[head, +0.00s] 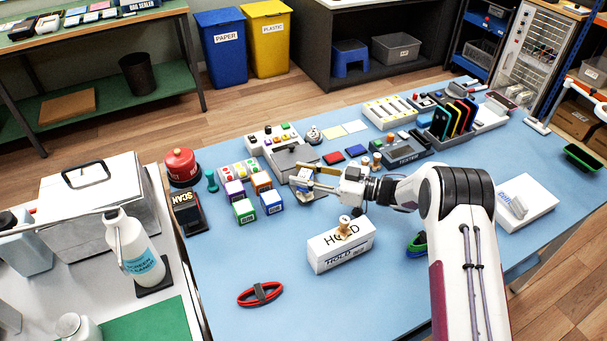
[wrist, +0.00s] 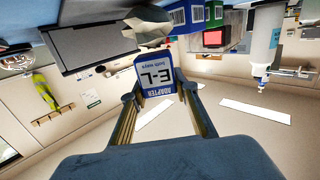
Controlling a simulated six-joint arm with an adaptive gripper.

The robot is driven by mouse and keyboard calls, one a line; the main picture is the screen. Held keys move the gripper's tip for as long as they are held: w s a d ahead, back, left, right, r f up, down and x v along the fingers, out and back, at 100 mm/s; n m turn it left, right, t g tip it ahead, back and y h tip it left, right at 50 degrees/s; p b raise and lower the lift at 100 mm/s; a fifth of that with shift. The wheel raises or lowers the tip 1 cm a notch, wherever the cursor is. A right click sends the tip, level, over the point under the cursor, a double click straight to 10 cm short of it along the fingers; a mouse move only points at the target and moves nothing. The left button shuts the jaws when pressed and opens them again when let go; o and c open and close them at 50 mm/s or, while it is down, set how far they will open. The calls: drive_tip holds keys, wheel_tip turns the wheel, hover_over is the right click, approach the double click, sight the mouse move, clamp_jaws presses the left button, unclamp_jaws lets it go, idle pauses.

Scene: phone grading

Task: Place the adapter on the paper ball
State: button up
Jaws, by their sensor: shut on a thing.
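My gripper (wrist: 160,112) is shut on the adapter (wrist: 155,77), a small blue block with a white face lettered ADAPTER, which shows upside down in the wrist view. A pale crumpled lump, which looks like the paper ball (wrist: 148,24), is just past the adapter's far end. I cannot tell whether the two touch. In the head view my gripper (head: 299,180) is over the blue table's middle, right of the small coloured cubes. There the adapter and the ball are hard to make out among the fingers.
Coloured cubes (head: 244,210) stand left of my gripper. A grey-topped device (head: 290,156) lies behind it, and a white HOLD box (head: 341,245) with a wooden-looking stamp (head: 344,225) stands in front. A red cable coil (head: 260,294) lies at the front left. The table's front middle is mostly clear.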

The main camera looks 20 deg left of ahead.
drive_tip(key=shift+f, duration=0.1)
drive_tip(key=o, duration=1.2)
drive_tip(key=shift+d+r, duration=0.15)
drive_tip(key=shift+d, duration=1.85)
drive_tip(key=shift+d+r, duration=0.15)
drive_tip(key=shift+d, duration=1.85)
drive_tip(key=shift+d+r, duration=0.15)
drive_tip(key=shift+d, duration=1.85)
